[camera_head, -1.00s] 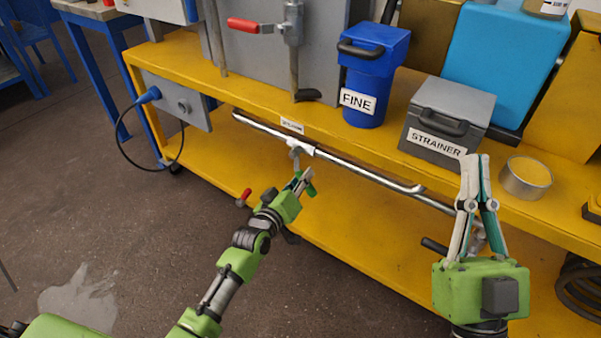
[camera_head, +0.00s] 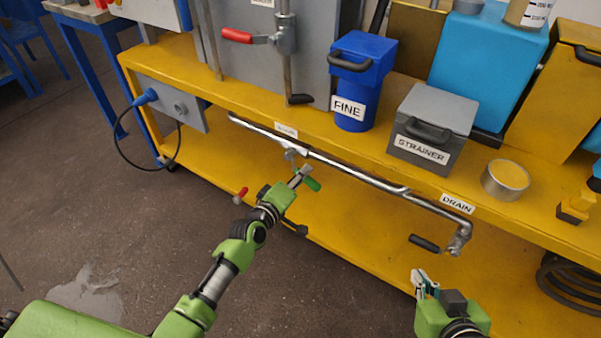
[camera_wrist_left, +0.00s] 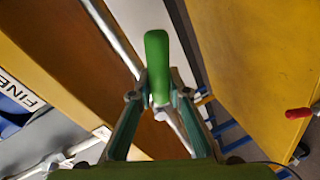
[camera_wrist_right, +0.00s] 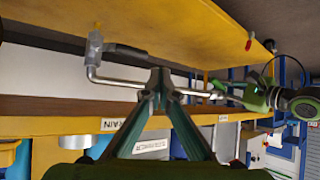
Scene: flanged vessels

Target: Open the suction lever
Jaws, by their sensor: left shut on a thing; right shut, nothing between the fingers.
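The suction lever has a green grip (camera_head: 312,184) and hangs from a valve (camera_head: 290,155) on the steel pipe under the yellow bench edge. My left gripper (camera_head: 303,175) is shut on the green grip, which sticks out past the fingertips. In the left wrist view the green grip (camera_wrist_left: 157,60) stands between the fingers. The small label above this valve (camera_head: 286,131) is too small to read clearly. My right gripper (camera_head: 424,282) is shut and empty, low at the right, apart from the pipe. Its closed fingers (camera_wrist_right: 160,78) also show in the right wrist view.
A black-handled drain lever (camera_head: 425,243) hangs at the pipe's right end, below the DRAIN label (camera_head: 457,203). A red-tipped lever (camera_head: 240,195) is left of my left gripper. The blue FINE container (camera_head: 359,80) and grey STRAINER box (camera_head: 433,128) stand on the bench.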

